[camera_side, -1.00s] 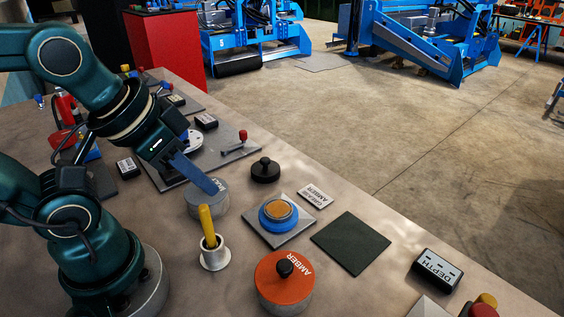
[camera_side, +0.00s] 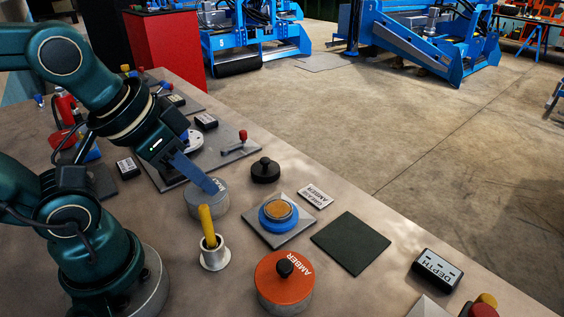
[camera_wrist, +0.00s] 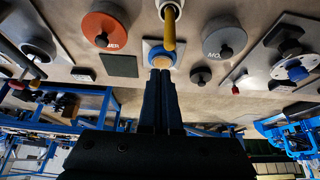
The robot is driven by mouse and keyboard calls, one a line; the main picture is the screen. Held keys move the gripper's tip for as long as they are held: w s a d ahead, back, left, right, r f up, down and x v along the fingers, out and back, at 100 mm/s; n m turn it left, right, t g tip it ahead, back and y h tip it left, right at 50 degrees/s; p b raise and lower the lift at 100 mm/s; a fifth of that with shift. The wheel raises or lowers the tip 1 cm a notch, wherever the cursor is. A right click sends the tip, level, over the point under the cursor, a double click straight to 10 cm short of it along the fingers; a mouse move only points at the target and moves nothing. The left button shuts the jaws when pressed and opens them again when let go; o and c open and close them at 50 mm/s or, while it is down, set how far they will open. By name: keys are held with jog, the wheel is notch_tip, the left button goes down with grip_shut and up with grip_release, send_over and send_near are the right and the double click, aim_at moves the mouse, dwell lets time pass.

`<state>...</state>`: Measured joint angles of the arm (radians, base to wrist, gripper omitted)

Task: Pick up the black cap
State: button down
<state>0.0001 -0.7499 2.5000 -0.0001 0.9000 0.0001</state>
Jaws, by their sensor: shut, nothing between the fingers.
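The black cap (camera_side: 265,171) is a low round disc with a small knob on top. It stands upright on the bench, behind the amber-topped blue sieve stack in the side view. It also shows in the wrist view (camera_wrist: 201,76), right of my fingertips. My gripper (camera_side: 217,188) has long blue fingers, shut and empty, slanting down to the right. In the side view the fingertips appear in front of a grey lidded cylinder (camera_side: 208,203), left of the cap and apart from it. In the wrist view the fingers (camera_wrist: 160,76) point toward the sieve stack.
A yellow handle (camera_side: 207,228) stands in a metal cup (camera_side: 215,257). An orange lidded cylinder marked AMBER (camera_side: 283,290) and the blue sieve stack (camera_side: 278,216) stand nearby. A dark square mat (camera_side: 351,243) is empty. The bench edge runs close behind the cap.

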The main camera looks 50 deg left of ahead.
grip_release()
